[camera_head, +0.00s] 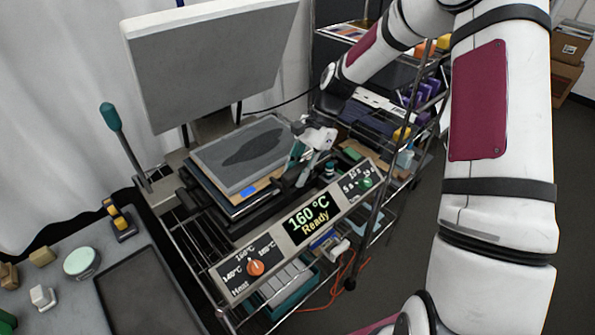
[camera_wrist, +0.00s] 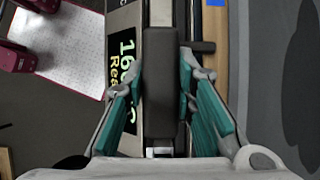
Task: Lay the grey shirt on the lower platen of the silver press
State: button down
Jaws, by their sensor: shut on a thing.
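The silver press (camera_head: 325,205) stands in the middle of the head view, with its upper platen (camera_head: 215,65) raised and tilted back. The grey shirt (camera_head: 215,153), flat with a darker patch on it, lies on top of the lower platen (camera_head: 222,205). In the wrist view, the shirt (camera_wrist: 260,90) fills the right side, only partly in frame. My gripper (camera_head: 297,172) is at the front right edge of the lower platen, beside the shirt. In the wrist view, my gripper (camera_wrist: 160,95) is shut on a dark bar-like handle (camera_wrist: 160,75).
The press's front panel (camera_head: 310,219) reads 160 °C Ready. A teal-knobbed lever (camera_head: 111,118) rises at left. A wire shelf (camera_head: 425,80) with goods stands behind at right. A grey table (camera_head: 75,225) with a dark tray (camera_head: 140,290) is at lower left.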

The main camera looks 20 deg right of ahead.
jog(key=shift+f, duration=0.6)
jog(key=c, duration=1.2)
grip_release()
jog(key=shift+c, duration=0.2)
jog(key=v, duration=1.2)
jog(key=s+a+r+n+t+h, duration=0.1)
jog(key=s+a+r+n+h, duration=0.15)
jog(key=s+r, duration=0.35)
jog(key=s+a+r+n+t+h, duration=0.2)
jog(key=s+r+n, duration=0.2)
jog(key=s+r, duration=0.15)
jog(key=s+r+n+t, duration=0.2)
jog(key=s+n, duration=0.1)
jog(key=s, duration=0.4)
jog(key=s+a+r+n+t+h, duration=0.1)
jog(key=s+r+n+t, duration=0.1)
jog(key=s+n, duration=0.2)
jog(key=s, duration=0.3)
jog(key=shift+s+r+t, duration=0.25)
jog(key=shift+s+t, duration=0.05)
jog(key=shift+s, duration=0.1)
